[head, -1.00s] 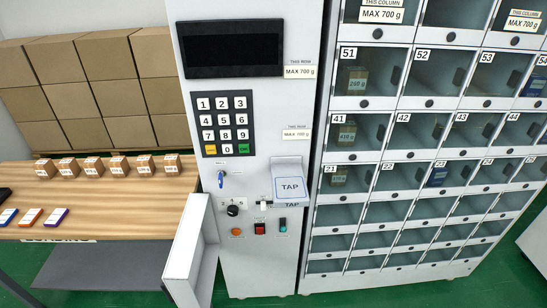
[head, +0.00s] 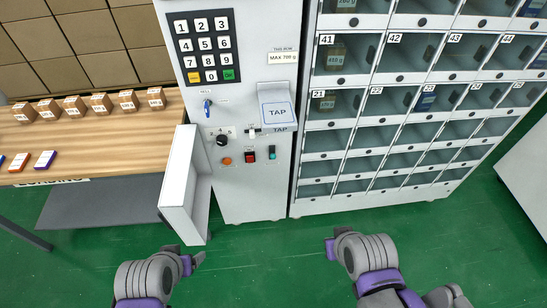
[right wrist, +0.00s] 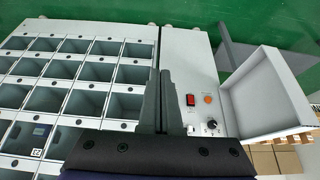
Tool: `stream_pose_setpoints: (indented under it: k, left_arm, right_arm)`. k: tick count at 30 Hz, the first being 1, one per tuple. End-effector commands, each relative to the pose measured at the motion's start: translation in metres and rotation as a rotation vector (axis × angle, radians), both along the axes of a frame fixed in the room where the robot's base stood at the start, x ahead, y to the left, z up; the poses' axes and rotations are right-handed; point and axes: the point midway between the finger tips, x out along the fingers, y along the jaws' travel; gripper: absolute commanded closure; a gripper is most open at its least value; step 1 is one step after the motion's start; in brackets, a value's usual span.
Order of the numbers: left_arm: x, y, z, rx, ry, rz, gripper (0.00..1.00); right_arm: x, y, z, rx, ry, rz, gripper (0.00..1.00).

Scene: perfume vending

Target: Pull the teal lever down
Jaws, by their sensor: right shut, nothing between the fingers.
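The teal lever (head: 271,152) is a small part on the lower front panel of the white vending machine (head: 250,195), right of the red switch (head: 249,153). It is too small to tell its position. I cannot make it out in the right wrist view, where my fingers cover part of the panel. My right gripper (head: 331,248) is low in front of the machine, apart from the lever. In the right wrist view its dark fingers (right wrist: 158,103) are shut and empty. My left gripper (head: 193,261) is at the lower left, near the open white flap; its jaws are unclear.
An open white flap (head: 184,185) juts out left of the panel. An orange button (head: 226,161), black knob (head: 222,141), blue key (head: 207,108) and TAP reader (head: 277,112) surround the lever. Lockers (head: 400,120) stand right, a wooden table (head: 95,140) left. Green floor (head: 265,260) is clear between my grippers.

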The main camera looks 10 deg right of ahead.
Motion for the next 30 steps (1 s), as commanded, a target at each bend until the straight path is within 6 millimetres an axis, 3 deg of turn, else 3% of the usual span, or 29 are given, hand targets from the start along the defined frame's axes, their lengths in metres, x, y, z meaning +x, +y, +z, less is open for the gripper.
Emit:
stream_pose_setpoints:
  k: [12,13,17,20,25,30]
  left_arm:
    - [0.0,0.0,0.0,0.0,0.0,0.0,0.2]
    - [0.0,0.0,0.0,0.0,0.0,0.0,0.2]
    - [-0.002,0.0,-0.006,0.0,0.003,0.0,0.2]
    - [-0.006,0.0,-0.022,0.0,0.012,0.0,0.2]
    - [-0.015,0.0,-0.063,0.0,0.028,0.0,0.2]
    - [-0.019,0.0,-0.1,0.0,0.04,0.0,0.2]
  right_arm:
    - [0.0,0.0,0.0,0.0,0.0,0.0,1.0]
    - [0.0,0.0,0.0,0.0,0.0,0.0,0.98]
    - [0.009,-0.005,-0.002,-0.013,-0.026,-0.017,0.75]
    - [0.039,-0.02,-0.005,-0.053,-0.116,-0.064,0.58]
    - [0.132,-0.056,-0.001,-0.141,-0.421,-0.146,0.58]
    - [0.222,-0.067,0.005,-0.161,-0.75,-0.108,0.58]
